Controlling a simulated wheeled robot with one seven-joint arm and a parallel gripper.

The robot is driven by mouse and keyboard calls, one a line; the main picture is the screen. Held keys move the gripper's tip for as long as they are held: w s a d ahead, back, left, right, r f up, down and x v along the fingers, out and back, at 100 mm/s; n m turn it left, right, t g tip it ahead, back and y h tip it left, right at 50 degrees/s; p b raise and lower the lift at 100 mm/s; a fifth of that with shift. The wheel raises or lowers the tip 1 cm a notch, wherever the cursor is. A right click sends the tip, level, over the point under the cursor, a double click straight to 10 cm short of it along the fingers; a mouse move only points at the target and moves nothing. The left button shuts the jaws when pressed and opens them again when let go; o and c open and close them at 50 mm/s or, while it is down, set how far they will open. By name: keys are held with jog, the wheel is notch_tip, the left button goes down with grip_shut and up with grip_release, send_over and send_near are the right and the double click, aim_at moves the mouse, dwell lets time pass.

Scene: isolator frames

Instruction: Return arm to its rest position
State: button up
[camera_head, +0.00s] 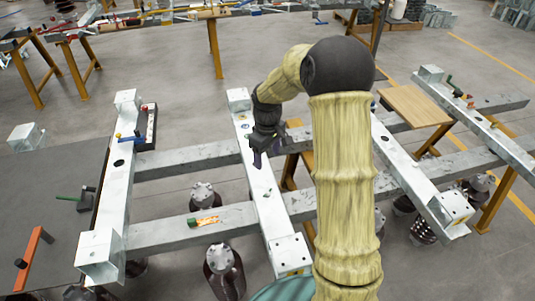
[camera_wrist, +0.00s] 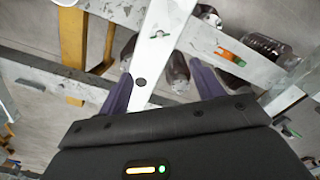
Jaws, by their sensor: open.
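My arm, wrapped in a yellowish cover, reaches up from the bottom of the head view and bends down to the left. My gripper (camera_head: 256,158) hangs over the middle crossbeam (camera_head: 268,205) of the metal frame. In the wrist view, my gripper (camera_wrist: 162,88) shows two purple fingers spread apart with nothing between them. The white beam (camera_wrist: 158,40) runs behind the gap between them. I cannot tell how far above the beam the fingertips are.
Long grey rails (camera_head: 185,232) join the crossbeams. An orange-and-green item (camera_head: 205,221) lies on the near rail. Dark insulators (camera_head: 224,270) stand below. A dark table (camera_head: 45,190) is at left, with an orange-handled tool (camera_head: 35,255). A wooden board (camera_head: 415,105) is at right.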

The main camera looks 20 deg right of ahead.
jog(key=s+r+m+t+p, duration=0.1)
jog(key=s+r+m, duration=0.2)
jog(key=s, duration=0.7)
jog(key=s+r+m+t+p, duration=0.1)
jog(key=s+r+m, duration=0.3)
jog(key=s, duration=0.7)
jog(key=shift+a+r+t+p, duration=0.2)
jog(key=shift+a+t+p, duration=0.15)
jog(key=shift+a, duration=0.1)
